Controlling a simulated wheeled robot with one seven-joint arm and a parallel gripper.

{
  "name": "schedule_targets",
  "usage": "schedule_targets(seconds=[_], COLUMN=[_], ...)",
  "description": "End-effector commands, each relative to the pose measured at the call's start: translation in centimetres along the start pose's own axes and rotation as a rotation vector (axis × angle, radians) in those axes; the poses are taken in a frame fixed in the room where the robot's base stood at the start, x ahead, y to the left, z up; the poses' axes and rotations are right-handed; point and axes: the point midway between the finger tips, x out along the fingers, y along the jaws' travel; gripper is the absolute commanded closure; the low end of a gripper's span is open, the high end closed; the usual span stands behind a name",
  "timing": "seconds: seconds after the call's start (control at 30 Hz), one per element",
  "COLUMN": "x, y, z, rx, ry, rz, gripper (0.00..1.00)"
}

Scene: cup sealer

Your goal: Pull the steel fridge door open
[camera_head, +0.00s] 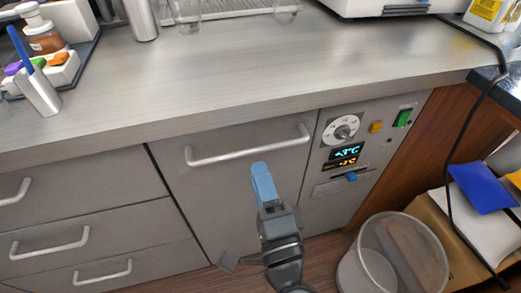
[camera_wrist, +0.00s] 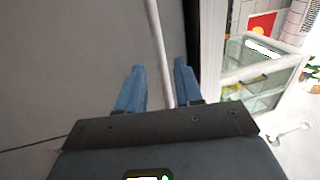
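The steel fridge door (camera_head: 215,200) is a flat grey panel under the counter and looks closed in the head view. Its pale bar handle (camera_head: 250,147) runs across the upper part. My gripper (camera_head: 261,168) has blue fingers and is just below the right half of the handle in the head view. In the wrist view, the fingers of my gripper (camera_wrist: 160,68) are apart, and the handle (camera_wrist: 157,45) runs between them in the picture. The gap to the left finger is clear; the handle lies close to the right finger. I cannot tell if they touch.
Right of the door is a control panel (camera_head: 346,150) with a dial and display. Drawers (camera_head: 85,195) are at the left. A bin (camera_head: 393,258) stands on the floor at the lower right. The counter (camera_head: 240,60) overhangs the door and holds glasses and bottles.

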Motion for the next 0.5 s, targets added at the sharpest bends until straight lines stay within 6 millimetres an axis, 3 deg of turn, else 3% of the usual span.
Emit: schedule_targets(seconds=[0.3, 0.5], x=[4.8, 6.3], y=[-0.2, -0.1], z=[0.0, 0.0], rx=[-0.001, -0.004], ry=[0.000, 0.000], rz=[-0.001, -0.001], gripper=[0.65, 0.65])
